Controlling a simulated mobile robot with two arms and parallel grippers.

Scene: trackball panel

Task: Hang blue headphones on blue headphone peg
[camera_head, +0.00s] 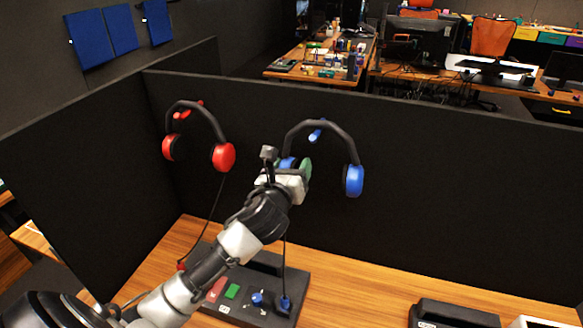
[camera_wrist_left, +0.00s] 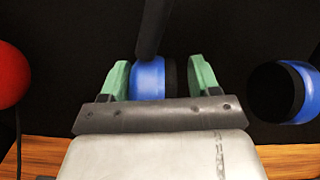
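The blue headphones (camera_head: 346,140) are upright in front of the dark panel, with the band arched over the blue peg (camera_head: 315,134). Whether the band rests on the peg or is just above it, I cannot tell. My left gripper (camera_head: 290,171) is at the left ear cup, which it partly hides in the head view. The other ear cup (camera_wrist_left: 297,92) is free at the right. My right gripper is not in view.
Red headphones (camera_head: 223,157) hang on a red peg (camera_head: 188,111) to the left. A black control box (camera_head: 262,290) with coloured buttons stands on the wooden desk (camera_head: 350,290) below, with cables running up to the headphones. Another black device (camera_head: 452,315) is at the front right.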

